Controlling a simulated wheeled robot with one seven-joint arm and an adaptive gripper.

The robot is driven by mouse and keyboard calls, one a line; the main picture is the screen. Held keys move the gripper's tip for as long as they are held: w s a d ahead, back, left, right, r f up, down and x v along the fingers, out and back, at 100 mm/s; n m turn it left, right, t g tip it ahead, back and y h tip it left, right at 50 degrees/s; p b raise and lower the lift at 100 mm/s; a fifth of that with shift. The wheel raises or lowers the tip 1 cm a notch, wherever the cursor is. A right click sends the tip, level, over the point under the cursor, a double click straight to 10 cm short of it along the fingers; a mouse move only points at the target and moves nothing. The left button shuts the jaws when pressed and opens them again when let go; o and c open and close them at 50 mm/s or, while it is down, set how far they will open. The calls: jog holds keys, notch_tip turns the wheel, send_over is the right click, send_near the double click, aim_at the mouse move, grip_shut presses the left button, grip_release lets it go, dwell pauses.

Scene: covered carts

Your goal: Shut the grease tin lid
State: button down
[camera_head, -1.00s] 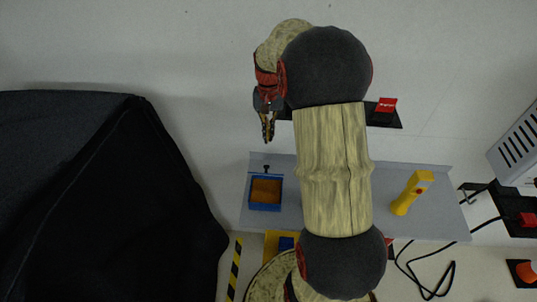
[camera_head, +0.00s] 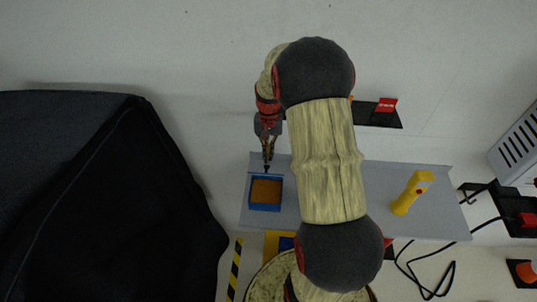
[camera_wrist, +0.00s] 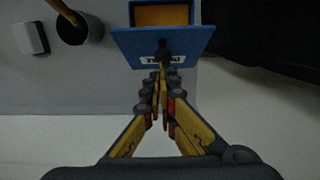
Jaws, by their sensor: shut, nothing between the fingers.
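The grease tin (camera_head: 251,195) is a small blue open box with brown-orange grease in it, on the left part of a grey board. Its blue lid stands raised at the tin's far edge, seen nearly edge-on in the head view. In the wrist view the lid (camera_wrist: 195,42) shows its outer face with a white label and a black knob (camera_wrist: 163,51); the tin (camera_wrist: 161,4) shows beyond it. My gripper (camera_head: 267,166) is shut and empty, on the lid's outer side. In the wrist view its fingertips (camera_wrist: 161,74) are at or just short of the knob; contact is unclear.
A yellow handheld tool (camera_head: 411,193) lies on the right of the grey board (camera_head: 385,222). In the wrist view a dark cup (camera_wrist: 82,30) with a brown handle and a white block (camera_wrist: 31,38) stand left. A black draped cover (camera_head: 130,200) fills the left side.

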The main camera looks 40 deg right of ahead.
jog(key=shift+s+a+b, duration=0.3)
jog(key=shift+a+b, duration=0.05)
jog(key=shift+b, duration=0.15)
jog(key=shift+a+f+h, duration=0.1)
jog(key=shift+h, duration=0.2)
